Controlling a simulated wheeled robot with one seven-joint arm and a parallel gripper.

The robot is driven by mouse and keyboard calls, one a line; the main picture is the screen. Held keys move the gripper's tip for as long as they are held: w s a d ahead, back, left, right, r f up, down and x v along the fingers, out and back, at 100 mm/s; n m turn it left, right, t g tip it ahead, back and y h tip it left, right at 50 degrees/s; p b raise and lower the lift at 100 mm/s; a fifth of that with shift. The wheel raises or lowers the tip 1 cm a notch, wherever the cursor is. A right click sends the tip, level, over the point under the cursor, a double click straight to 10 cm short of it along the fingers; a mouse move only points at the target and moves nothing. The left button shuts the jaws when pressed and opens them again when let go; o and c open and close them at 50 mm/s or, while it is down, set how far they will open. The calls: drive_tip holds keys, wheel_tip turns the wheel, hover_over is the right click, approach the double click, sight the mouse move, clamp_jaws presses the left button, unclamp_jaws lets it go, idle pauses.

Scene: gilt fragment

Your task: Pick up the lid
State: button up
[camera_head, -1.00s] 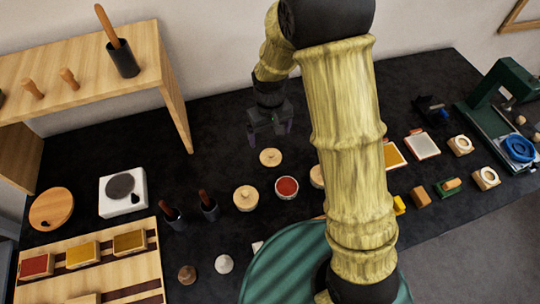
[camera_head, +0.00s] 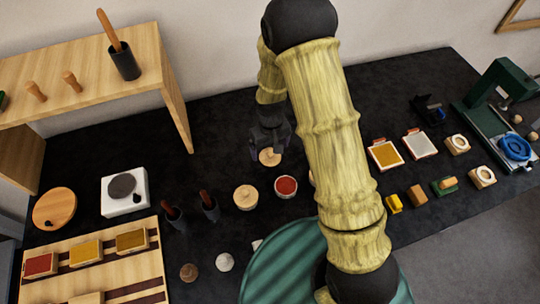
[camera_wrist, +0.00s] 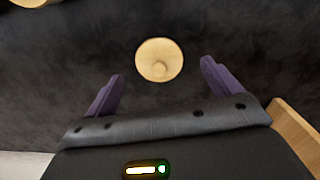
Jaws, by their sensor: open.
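The lid is a round pale wooden disc with a small knob; it lies on the black table just below my gripper in the head view (camera_head: 270,158). In the wrist view the lid (camera_wrist: 160,60) is ahead of the fingertips and roughly between their lines. My gripper (camera_head: 268,150) is open, and its two purple fingers stand apart with nothing between them in the wrist view (camera_wrist: 160,80). Part of the lid is hidden by the gripper in the head view.
A similar wooden round piece with a knob (camera_head: 246,197) and a red-filled round pot (camera_head: 286,186) stand nearby. Two dark cups with brown handles (camera_head: 209,206) are to the left. A wooden shelf (camera_head: 80,85) stands at the back left. Framed pads and small blocks lie to the right.

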sight(271, 153)
drive_tip(key=shift+w+f+p, duration=0.15)
drive_tip(key=shift+f+p, duration=0.4)
drive_tip(key=shift+f, duration=1.55)
drive_tip(key=c, duration=1.1)
drive_tip(key=shift+o, duration=0.2)
drive_tip(key=shift+r, duration=0.1)
wheel_tip(271, 153, up, 10)
drive_tip(key=shift+f+b, duration=0.1)
drive_tip(key=shift+b, duration=0.9)
drive_tip(key=shift+d, duration=0.1)
